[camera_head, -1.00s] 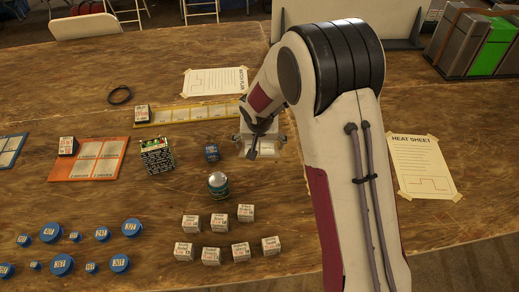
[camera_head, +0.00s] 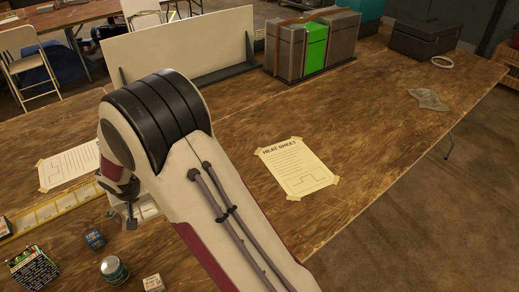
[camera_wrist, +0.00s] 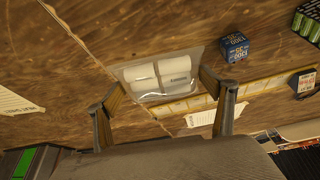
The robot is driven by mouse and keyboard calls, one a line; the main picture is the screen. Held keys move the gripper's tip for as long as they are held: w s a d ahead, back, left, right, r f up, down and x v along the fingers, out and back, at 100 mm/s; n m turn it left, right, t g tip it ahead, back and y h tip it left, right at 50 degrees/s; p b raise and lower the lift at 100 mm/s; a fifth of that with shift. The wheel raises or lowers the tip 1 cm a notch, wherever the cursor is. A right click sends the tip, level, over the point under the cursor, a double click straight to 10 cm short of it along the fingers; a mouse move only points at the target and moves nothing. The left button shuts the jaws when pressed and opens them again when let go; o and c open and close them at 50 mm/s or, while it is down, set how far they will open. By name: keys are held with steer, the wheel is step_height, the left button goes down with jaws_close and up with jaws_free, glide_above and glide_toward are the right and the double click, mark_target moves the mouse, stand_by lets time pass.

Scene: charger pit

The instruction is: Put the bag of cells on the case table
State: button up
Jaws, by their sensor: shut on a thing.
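The bag of cells (camera_wrist: 158,77) is a clear pouch with pale cylinders in the wrist view. My gripper (camera_wrist: 163,84) is shut on it, one finger at each side. In the head view my gripper (camera_head: 128,214) is partly hidden behind my arm, and the bag (camera_head: 149,207) shows beside it, low over the wooden table (camera_head: 390,130). I cannot tell whether the bag touches the wood. The grey cases with a green panel (camera_head: 313,47) stand on the far part of this wooden surface.
A taped heat sheet (camera_head: 297,167) lies right of my arm. A white upright panel (camera_head: 180,48) stands at the back. A dark box (camera_head: 425,38), a white ring (camera_head: 442,62) and a grey cloth (camera_head: 429,100) lie far right. Bare wood lies between the sheet and cloth.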

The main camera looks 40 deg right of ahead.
steer(key=w+d+m+h, duration=0.1)
steer(key=w+d+m, duration=0.1)
steer(key=d, duration=1.5)
steer(key=w+d+m+g+h, duration=0.1)
steer(key=d+m, duration=0.4)
steer(key=d, duration=1.1)
steer(key=shift+w+d+r+h, duration=0.2)
steer(key=shift+w+d+h, duration=0.15)
steer(key=shift+w, duration=0.35)
steer(key=shift+f, duration=3.1)
steer(key=shift+f, duration=1.9)
steer(key=shift+f, duration=0.1)
